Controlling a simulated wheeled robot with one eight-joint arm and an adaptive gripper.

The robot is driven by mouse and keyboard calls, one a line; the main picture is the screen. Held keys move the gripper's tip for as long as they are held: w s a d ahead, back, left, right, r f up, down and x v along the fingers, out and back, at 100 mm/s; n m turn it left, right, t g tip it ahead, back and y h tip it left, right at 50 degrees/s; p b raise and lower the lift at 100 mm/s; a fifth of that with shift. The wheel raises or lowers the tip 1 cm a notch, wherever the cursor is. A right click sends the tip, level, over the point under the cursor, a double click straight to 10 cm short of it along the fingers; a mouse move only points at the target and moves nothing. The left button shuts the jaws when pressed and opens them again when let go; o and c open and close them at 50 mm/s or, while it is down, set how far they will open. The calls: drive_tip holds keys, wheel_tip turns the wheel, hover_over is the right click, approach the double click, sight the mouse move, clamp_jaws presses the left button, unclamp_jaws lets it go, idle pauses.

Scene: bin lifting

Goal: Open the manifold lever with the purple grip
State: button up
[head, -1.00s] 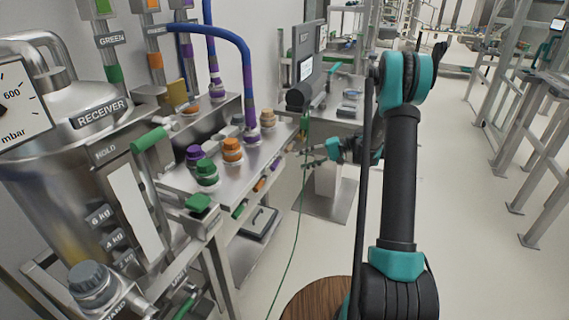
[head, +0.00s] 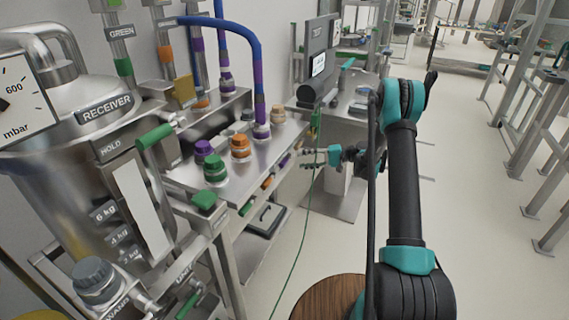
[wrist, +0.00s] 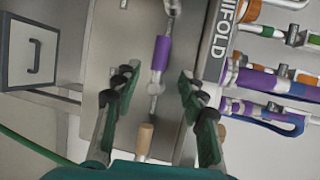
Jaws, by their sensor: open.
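The lever with the purple grip (wrist: 161,52) shows in the wrist view, just beyond and between my open fingertips (wrist: 157,82). The fingers are apart from it, one on each side, with nothing held. In the head view the small purple grip (head: 285,161) is on the front of the steel manifold (head: 190,178), beside the orange grip (head: 267,182). My gripper (head: 308,158) is just right of it, pointing toward the manifold front. A tan grip (wrist: 144,137) lies nearer the gripper's base in the wrist view. The MANIFOLD label (wrist: 222,40) is right of the purple grip.
Purple, green, orange and tan caps stand on the manifold top, with a blue and purple hose (head: 260,90) rising from it. The receiver tank (head: 70,150) is at left. A green cable (head: 303,225) hangs near my gripper. Open floor lies to the right.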

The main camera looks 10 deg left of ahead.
sight(284, 162)
drive_tip(key=a, duration=0.3)
drive_tip(key=a+f, duration=0.1)
drive_tip(key=a, duration=0.5)
drive_tip(key=shift+s+f, duration=0.3)
drive_tip(key=shift+f, duration=0.05)
clamp_jaws()
